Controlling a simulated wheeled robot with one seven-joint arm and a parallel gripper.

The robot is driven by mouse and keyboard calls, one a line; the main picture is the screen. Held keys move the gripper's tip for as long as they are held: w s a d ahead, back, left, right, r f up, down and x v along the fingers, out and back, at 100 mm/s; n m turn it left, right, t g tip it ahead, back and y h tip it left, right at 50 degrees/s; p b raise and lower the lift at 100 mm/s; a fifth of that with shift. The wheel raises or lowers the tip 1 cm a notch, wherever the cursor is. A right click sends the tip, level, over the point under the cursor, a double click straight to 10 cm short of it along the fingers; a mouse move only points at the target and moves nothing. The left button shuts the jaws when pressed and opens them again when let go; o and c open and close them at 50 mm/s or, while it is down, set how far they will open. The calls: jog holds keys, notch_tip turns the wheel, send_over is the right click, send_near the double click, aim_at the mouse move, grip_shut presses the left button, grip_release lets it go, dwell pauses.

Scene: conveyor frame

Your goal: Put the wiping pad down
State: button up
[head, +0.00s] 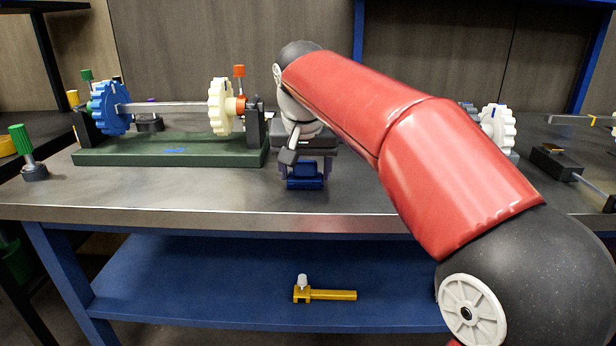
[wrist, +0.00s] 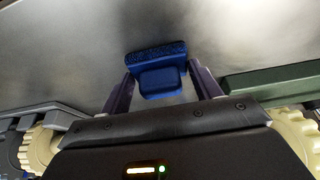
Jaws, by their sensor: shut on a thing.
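The wiping pad is a blue block with a darker, rough-looking face. In the head view the wiping pad (head: 304,180) is at the front part of the grey table top (head: 230,198), right of the green base. My gripper (head: 304,172) is above it with its fingers on either side, shut on it. In the wrist view the wiping pad (wrist: 158,78) sits between the two dark fingers of my gripper (wrist: 160,88), over the grey surface. I cannot tell whether the pad touches the table.
A green base (head: 170,150) carrying a shaft with a blue gear (head: 110,108) and a cream gear (head: 221,106) stands close on the left. A green-topped peg (head: 26,150) is at far left. A yellow tool (head: 325,294) lies on the blue lower shelf (head: 200,280). The front table strip is clear.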

jog(key=shift+r, duration=0.1)
jog(key=o, duration=0.9)
jog(key=shift+r, duration=0.25)
jog(key=p+v, duration=0.2)
jog(key=v, duration=0.9)
jog(key=shift+s+r+p, duration=0.2)
jog(key=shift+s+p, duration=0.05)
jog(key=shift+p, duration=0.1)
